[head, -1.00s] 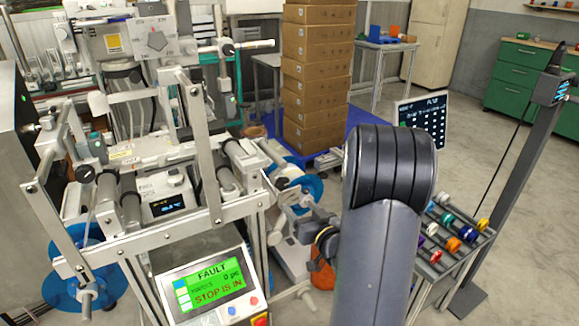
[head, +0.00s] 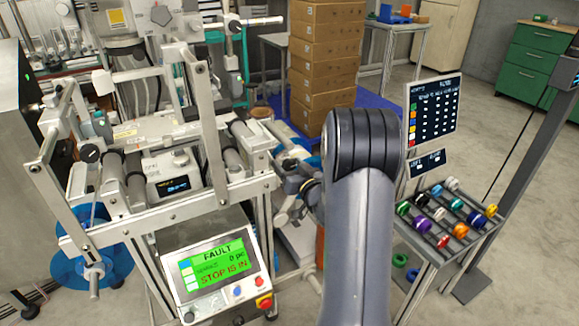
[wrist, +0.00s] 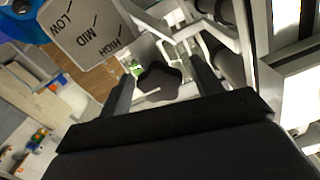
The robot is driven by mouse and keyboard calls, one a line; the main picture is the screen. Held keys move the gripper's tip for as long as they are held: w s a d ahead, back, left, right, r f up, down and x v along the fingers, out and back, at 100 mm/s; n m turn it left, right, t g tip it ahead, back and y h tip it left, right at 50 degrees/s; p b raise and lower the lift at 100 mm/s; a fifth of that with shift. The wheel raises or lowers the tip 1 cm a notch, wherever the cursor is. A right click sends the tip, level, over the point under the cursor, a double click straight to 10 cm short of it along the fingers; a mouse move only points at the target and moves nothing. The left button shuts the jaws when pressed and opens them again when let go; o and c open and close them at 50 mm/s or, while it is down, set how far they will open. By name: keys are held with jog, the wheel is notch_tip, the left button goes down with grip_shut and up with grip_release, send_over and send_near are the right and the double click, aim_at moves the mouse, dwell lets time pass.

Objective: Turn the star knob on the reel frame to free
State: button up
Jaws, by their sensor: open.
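A dark star knob (wrist: 158,82) with a pale line on it shows in the wrist view. It sits between the two fingers of my gripper (wrist: 161,64), with gaps on both sides. The fingers are open; I cannot tell how deep the knob lies between them. A grey plate (wrist: 84,34) marked LOW, MID and HIGH is beside it. In the head view, the pale metal reel frame (head: 140,214) stands at the left, and my arm reaches toward its right side. The fingers and this knob cannot be made out there. A grey faceted knob (head: 160,15) shows at the upper left.
A screen (head: 216,261) on the frame's front reads FAULT and STOP IS IN. A rack of coloured spools (head: 447,225) and a dark display (head: 433,112) stand right of my arm. Stacked cartons (head: 325,60) stand behind. Open floor lies at the right.

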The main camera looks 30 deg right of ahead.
jog(key=shift+c, duration=0.4)
jog(key=c, duration=0.9)
jog(key=n+b, duration=0.1)
jog(key=b, duration=0.2)
jog(key=shift+f+n, duration=0.25)
jog(key=shift+n, duration=0.15)
jog(key=shift+n+b, duration=0.8)
jog(key=shift+b, duration=0.15)
jog(key=shift+r+n+b, duration=0.25)
jog(key=shift+n+b, duration=0.05)
jog(key=shift+n, duration=0.3)
jog(key=o, duration=1)
jog(key=s, duration=0.5)
jog(key=s+p, duration=0.1)
jog(key=s, duration=0.4)
jog(key=shift+s+d, duration=0.2)
jog(key=shift+s, duration=0.2)
